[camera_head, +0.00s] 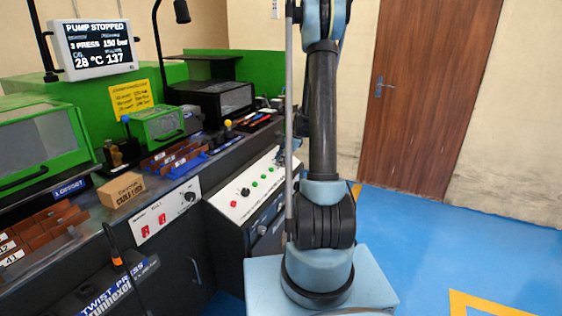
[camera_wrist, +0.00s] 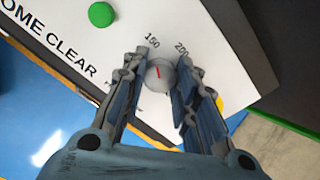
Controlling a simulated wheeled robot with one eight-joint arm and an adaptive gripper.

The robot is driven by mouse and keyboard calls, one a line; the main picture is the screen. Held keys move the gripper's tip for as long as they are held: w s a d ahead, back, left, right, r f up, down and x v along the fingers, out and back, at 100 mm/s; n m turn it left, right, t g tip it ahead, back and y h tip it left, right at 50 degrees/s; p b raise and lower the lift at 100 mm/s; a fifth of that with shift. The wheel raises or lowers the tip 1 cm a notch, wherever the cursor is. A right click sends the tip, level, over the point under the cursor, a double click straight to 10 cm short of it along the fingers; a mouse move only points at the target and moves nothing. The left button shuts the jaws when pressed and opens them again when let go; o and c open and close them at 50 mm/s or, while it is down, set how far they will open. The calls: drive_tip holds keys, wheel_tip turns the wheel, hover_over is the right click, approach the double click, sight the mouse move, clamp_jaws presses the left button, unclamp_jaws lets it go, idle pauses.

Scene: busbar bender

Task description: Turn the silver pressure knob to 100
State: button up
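The silver pressure knob (camera_wrist: 161,75) is on a white panel, with a red pointer line on its face. The line points up and slightly left, towards the printed 150 (camera_wrist: 152,41); a 200 mark (camera_wrist: 181,48) is to the right. My gripper (camera_wrist: 163,60) has one finger on each side of the knob. The fingers look open, with narrow gaps at the knob; contact is not clear. In the head view, the monitor (camera_head: 94,46) reads PUMP STOPPED and 3 PRESS 150 bar. The gripper is not clearly seen there.
A green button (camera_wrist: 101,14) and HOME CLEAR lettering are left of the knob. A yellow item (camera_wrist: 220,102) shows behind the right finger. A cardboard box (camera_head: 121,190) stands on the bench. Blue floor is clear at right.

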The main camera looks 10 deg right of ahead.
drive_tip(key=shift+c, duration=0.7)
drive_tip(key=shift+w, duration=0.1)
drive_tip(key=n, duration=0.5)
drive_tip(key=shift+n, duration=0.4)
drive_tip(key=n, duration=0.6)
drive_tip(key=shift+w, duration=0.1)
drive_tip(key=o, duration=1.1)
